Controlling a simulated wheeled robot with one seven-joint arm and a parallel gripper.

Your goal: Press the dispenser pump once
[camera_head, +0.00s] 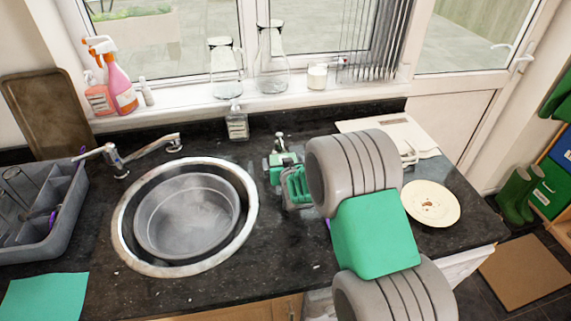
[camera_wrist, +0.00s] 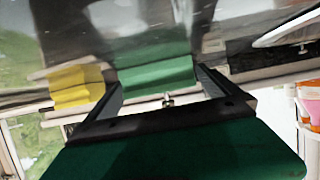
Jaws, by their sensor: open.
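The dispenser (camera_head: 237,126) is a small clear bottle with a label and a pale pump top. It stands upright on the dark counter behind the sink, below the window sill. My gripper (camera_head: 280,165) is right of and nearer than the dispenser, over the counter beside the sink, and apart from it. In the wrist view my gripper (camera_wrist: 160,78) shows two dark fingers spread apart. A blurred green shape fills the space between them; I cannot tell what it is. I cannot make out the dispenser for certain in the wrist view.
The round sink (camera_head: 128,248) with a grey basin (camera_head: 190,222) lies left of my gripper; a tap (camera_head: 115,160) stands behind it. A grey rack (camera_head: 50,243) is at the left. A plate (camera_head: 445,205) is at the right. Spray bottles (camera_head: 119,88) and glassware (camera_head: 270,70) line the sill.

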